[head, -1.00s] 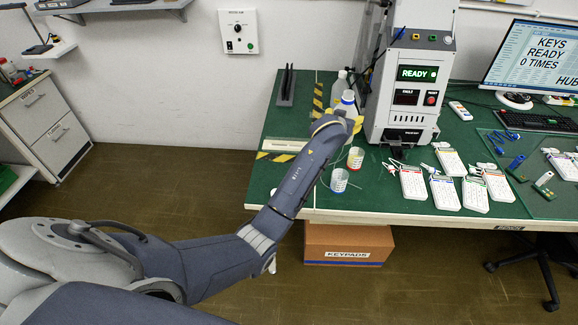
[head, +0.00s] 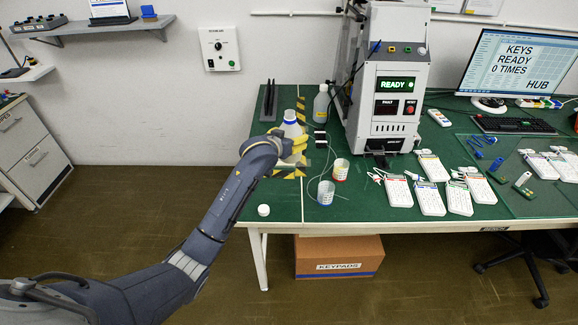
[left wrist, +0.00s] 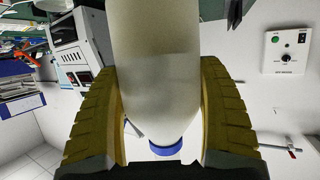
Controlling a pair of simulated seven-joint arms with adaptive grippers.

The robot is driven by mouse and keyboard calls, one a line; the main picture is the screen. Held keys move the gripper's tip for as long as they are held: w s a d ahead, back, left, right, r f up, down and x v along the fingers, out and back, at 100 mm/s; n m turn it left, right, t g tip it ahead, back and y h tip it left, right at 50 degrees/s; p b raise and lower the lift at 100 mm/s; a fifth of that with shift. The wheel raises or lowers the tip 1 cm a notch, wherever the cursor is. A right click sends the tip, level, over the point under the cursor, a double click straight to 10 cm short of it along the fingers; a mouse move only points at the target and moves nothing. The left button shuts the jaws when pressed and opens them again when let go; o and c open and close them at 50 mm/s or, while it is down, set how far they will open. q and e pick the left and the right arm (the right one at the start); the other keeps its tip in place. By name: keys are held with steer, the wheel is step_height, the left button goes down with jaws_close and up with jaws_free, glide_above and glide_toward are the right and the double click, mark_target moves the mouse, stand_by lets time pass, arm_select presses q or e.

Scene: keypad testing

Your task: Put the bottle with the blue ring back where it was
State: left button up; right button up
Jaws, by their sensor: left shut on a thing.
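My left gripper (head: 297,147) is shut on the bottle with the blue ring (head: 290,128), over the left part of the green bench. In the left wrist view the pale bottle (left wrist: 158,75) sits between both yellow fingers, with its blue ring (left wrist: 166,148) at the lower end of the picture. In the head view it looks about upright, but its base is hidden by my fingers, so I cannot tell if it touches the bench. A second bottle (head: 321,104) stands behind it to the right. My right gripper is not in view.
A white cap (head: 264,210) lies near the front left edge.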

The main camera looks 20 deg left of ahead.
arm_select(q)
step_height(320, 180, down, 12)
steer(key=shift+f, duration=0.1)
stand_by(0.5)
steer(key=shift+f, duration=0.1)
steer(key=o, duration=1.6)
steer(key=shift+s+r, duration=0.1)
steer(key=shift+r, duration=0.1)
steer(key=v, duration=1.2)
